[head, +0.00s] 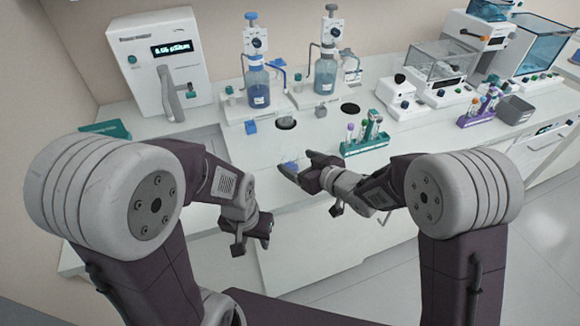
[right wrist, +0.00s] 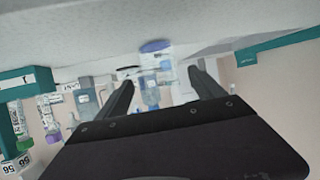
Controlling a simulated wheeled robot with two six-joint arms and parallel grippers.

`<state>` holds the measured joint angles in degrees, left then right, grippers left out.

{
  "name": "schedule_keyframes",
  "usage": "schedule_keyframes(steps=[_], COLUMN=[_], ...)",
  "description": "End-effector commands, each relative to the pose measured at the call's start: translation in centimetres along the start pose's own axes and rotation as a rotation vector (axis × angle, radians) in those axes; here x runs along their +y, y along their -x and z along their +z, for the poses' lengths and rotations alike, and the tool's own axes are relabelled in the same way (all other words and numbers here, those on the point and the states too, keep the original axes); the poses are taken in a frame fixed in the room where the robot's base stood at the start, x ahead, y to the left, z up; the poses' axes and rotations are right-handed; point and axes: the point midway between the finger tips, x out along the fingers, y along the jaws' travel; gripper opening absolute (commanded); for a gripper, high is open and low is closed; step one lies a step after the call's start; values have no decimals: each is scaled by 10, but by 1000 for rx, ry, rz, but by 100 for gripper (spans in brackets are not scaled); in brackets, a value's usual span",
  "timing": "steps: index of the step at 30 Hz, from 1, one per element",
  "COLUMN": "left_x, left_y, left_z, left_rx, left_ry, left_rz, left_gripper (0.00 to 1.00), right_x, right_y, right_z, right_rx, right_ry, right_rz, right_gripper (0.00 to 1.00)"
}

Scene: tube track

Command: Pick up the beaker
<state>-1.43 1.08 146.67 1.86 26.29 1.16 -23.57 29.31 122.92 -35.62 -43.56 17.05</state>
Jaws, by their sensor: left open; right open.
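A small clear beaker with blue in it (head: 288,165) stands near the front of the white bench in the head view, partly hidden by my right gripper. In the right wrist view, which is upside down, the beaker (right wrist: 155,46) appears ahead, between the lines of the two fingers. My right gripper (head: 304,164) is open and low over the bench, its fingers pointing toward the beaker; I cannot tell whether they touch it. The fingers also show apart in the right wrist view (right wrist: 162,76). My left gripper (head: 252,243) is open and empty, in front of the bench edge.
A green tube rack (head: 364,145) stands right of my right gripper. Two blue dispenser bottles (head: 257,88) (head: 325,75) stand behind. A white instrument (head: 158,60) is at the back left. A purple rack (head: 483,112) and a grey bin (head: 514,110) are further right.

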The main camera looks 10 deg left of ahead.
Motion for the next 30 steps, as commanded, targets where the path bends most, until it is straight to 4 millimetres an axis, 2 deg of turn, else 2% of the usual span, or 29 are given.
schedule_keyframes(steps=[3, 10, 15, 18, 25, 26, 30], left_x=[0, 0, 0, 0, 0, 0, 0], left_y=[0, 1, 3, 4, 3, 3, 3], left_z=[0, 0, 0, 0, 0, 0, 0], left_rx=[0, 0, 0, 0, 0, 0, 0], left_ry=[0, 0, 0, 0, 0, 0, 0], left_rz=[0, 0, 0, 0, 0, 0, 0], left_gripper=[42, 42, 42, 42, 42, 42, 42], right_x=[0, 0, -2, -1, -1, -1, -1], right_y=[-18, -31, -63, -74, -77, -77, -77], right_z=[1, 0, -3, -3, -3, -3, -3], right_rx=[-3, -2, -4, -3, -2, -2, -2], right_ry=[0, -1, 0, -1, -1, -1, -1], right_rz=[0, 0, 0, 1, 3, 3, 3], right_gripper=[78, 78, 78, 78, 78, 73, 34])
